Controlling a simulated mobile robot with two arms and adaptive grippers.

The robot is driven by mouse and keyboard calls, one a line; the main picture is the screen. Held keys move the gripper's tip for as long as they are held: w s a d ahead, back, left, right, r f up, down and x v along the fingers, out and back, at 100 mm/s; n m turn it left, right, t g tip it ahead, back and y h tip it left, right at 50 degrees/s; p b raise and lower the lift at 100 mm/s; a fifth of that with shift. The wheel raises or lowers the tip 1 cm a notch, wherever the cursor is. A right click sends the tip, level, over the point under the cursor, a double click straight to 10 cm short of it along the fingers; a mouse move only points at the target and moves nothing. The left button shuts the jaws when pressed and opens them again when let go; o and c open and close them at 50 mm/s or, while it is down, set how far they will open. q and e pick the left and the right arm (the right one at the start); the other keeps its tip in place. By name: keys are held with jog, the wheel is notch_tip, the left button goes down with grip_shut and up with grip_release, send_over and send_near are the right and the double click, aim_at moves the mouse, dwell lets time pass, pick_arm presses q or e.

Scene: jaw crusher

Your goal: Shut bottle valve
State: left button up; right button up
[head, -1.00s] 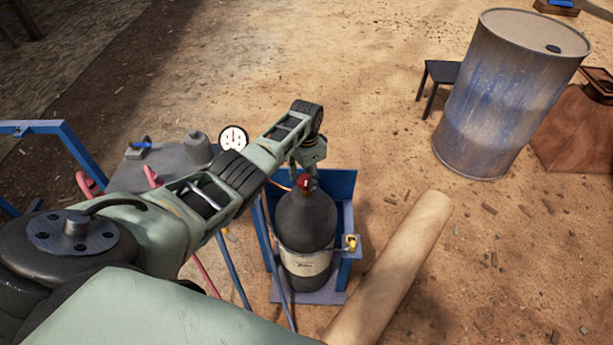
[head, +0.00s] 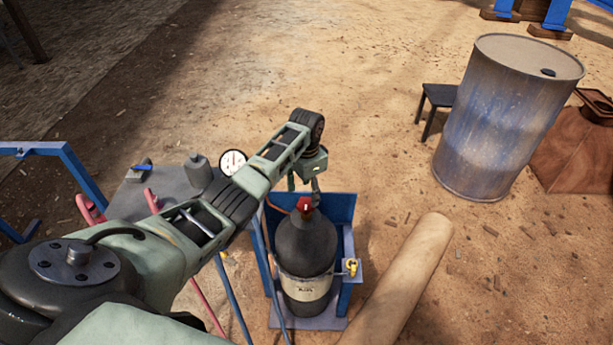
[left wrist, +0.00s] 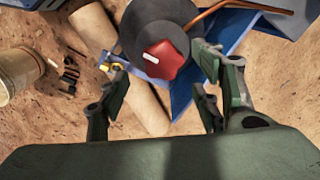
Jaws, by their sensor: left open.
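A dark grey gas bottle (head: 304,248) with a pale label stands upright in a blue holder (head: 341,207). Its red valve knob (head: 305,204) sits on top; it also shows with a white mark in the left wrist view (left wrist: 165,65). My left gripper (head: 305,190) is above the bottle top, pointing down. In the left wrist view its two fingers (left wrist: 160,103) are open and apart, with the red knob between and beyond them, not touched by the fingers as far as I can see. My right gripper is not in view.
A large tan cylinder (head: 398,285) lies right of the holder. A rusty blue drum (head: 508,118) and a small black stool (head: 434,103) stand farther right. A round gauge (head: 233,162) and a grey table (head: 150,188) are at left. The sandy ground behind is open.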

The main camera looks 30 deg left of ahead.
aim_at(306, 203)
pick_arm(q)
notch_tip(306, 203, up, 7)
dwell(0.3)
dwell(0.4)
